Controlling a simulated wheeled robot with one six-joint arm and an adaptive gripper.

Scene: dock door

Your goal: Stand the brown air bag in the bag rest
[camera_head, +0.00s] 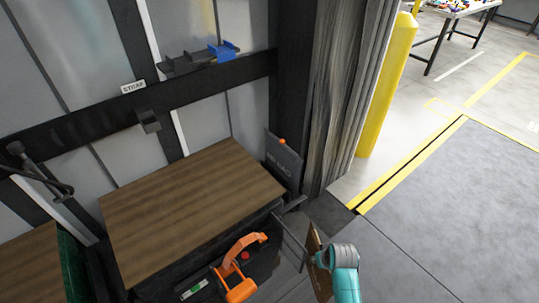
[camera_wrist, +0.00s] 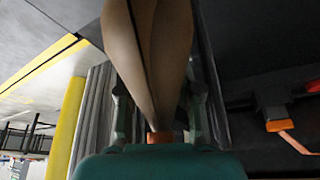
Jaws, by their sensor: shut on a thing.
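The brown air bag (camera_head: 317,268) is a thin brown sheet seen nearly edge-on at the bottom of the head view. My gripper (camera_head: 325,258) is shut on it. In the wrist view the brown bag (camera_wrist: 150,60) stretches away between the two fingers, with an orange fitting near the palm. The likely bag rest is the dark grey upright panel (camera_head: 284,163) with pale lettering and an orange knob on top, beside the wood-topped load; its lower part is partly hidden. The bag is apart from it, nearer the camera and to the right.
A wood-topped load (camera_head: 190,205) stands left, with an orange-handled tool (camera_head: 240,265) at its near side. A dark rail (camera_head: 140,110) crosses the wall behind, carrying a blue clip (camera_head: 223,50). A yellow post (camera_head: 387,85) stands behind. The grey floor (camera_head: 450,220) at right is clear.

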